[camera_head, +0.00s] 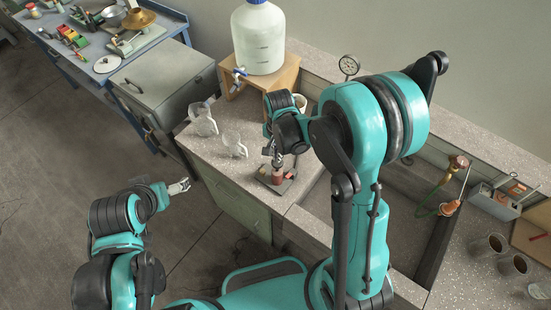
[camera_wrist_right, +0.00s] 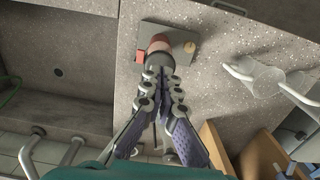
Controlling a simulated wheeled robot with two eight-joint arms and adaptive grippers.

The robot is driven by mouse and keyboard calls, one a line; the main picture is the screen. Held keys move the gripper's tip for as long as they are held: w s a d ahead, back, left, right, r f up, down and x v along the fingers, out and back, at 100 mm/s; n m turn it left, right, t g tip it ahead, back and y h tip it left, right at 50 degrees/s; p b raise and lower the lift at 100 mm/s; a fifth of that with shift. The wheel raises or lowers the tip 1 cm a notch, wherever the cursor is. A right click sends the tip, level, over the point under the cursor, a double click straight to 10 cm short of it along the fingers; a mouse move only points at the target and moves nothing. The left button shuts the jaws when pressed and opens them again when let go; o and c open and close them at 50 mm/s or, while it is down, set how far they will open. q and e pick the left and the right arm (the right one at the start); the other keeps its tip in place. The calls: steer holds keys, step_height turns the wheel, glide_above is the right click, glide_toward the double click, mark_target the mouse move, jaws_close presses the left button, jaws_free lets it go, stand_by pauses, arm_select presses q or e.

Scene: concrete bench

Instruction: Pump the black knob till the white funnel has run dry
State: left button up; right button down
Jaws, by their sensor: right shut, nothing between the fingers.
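A small pump with a red-brown body (camera_head: 277,177) stands on a dark flat base (camera_head: 262,175) near the front edge of the bench. In the right wrist view, its dark knob (camera_wrist_right: 157,60) is just beyond my right gripper's fingertips (camera_wrist_right: 160,76); I cannot tell whether they touch. My right gripper (camera_head: 277,160) is shut and empty, pointing down above the pump. My left gripper (camera_head: 181,187) hangs away from the bench over the floor; its jaw opening is too small to judge. I cannot make out a white funnel for certain.
Two clear jugs (camera_head: 203,122) (camera_head: 235,146) stand left of the pump. A large white carboy (camera_head: 258,42) with a blue tap sits on a wooden stand (camera_head: 285,77) behind. The sunken basin (camera_head: 400,215) lies to the right.

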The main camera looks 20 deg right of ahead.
step_height(320, 180, up, 9)
steer(key=p, duration=0.1)
steer(key=shift+d, duration=0.15)
stand_by(1.0)
steer(key=f, duration=0.1)
steer(key=w+d+f, duration=0.1)
steer(key=shift+f+g+y, duration=0.3)
steer(key=shift+y, duration=0.1)
steer(key=shift+s+a, duration=0.1)
